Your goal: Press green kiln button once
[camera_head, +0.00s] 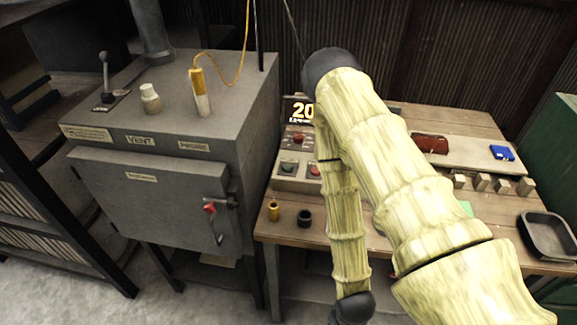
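A control box (297,184) stands on the wooden workbench, just right of the kiln. On its front left is a green button (288,168). A red button (314,171) sits to its right, close beside my bamboo-textured arm. My arm rises from the lower right to a dark elbow and folds back down to a dark joint near the bottom edge. My gripper is not visible, so its state and its distance from the button do not show. My arm covers part of the bench and the area right of the box.
The grey kiln (150,191) with a closed door fills the left. A lit display (300,110) shows 20. A yellow cylinder (274,212) and a dark cup (304,217) stand at the bench's front. Wooden blocks (482,182) and a black tray (548,237) lie right.

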